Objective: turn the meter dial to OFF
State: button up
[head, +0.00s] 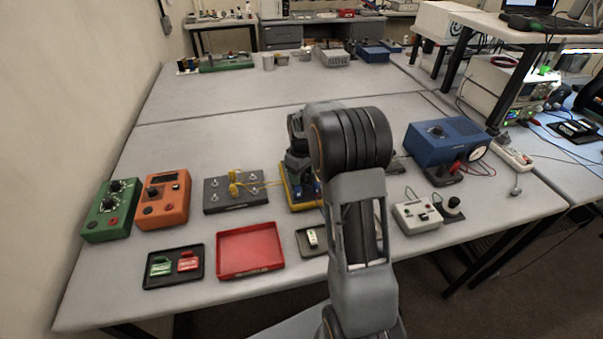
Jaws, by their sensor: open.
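A yellow-edged device (305,208), which looks like the meter, lies on the grey bench near the middle. My arm stands in front of it and hides most of it. Its dial and any OFF mark cannot be made out. My gripper (300,178) is just above this device, pointing down, mostly behind my own arm. It is open. Its fingertips are too hidden to tell whether they touch the dial.
Left of the device are a black terminal board (236,192) with yellow leads, an orange box (163,198) and a green box (111,210). A red tray (250,250) lies in front. A blue box (445,140) stands right. The bench behind is mostly clear.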

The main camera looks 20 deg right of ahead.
jog(key=c, duration=0.9)
jog(key=shift+n, duration=0.3)
jog(key=n, duration=0.3)
jog(key=shift+b, duration=0.3)
jog(key=n, duration=0.8)
jog(key=shift+n+b, duration=0.4)
jog(key=shift+n, duration=1.7)
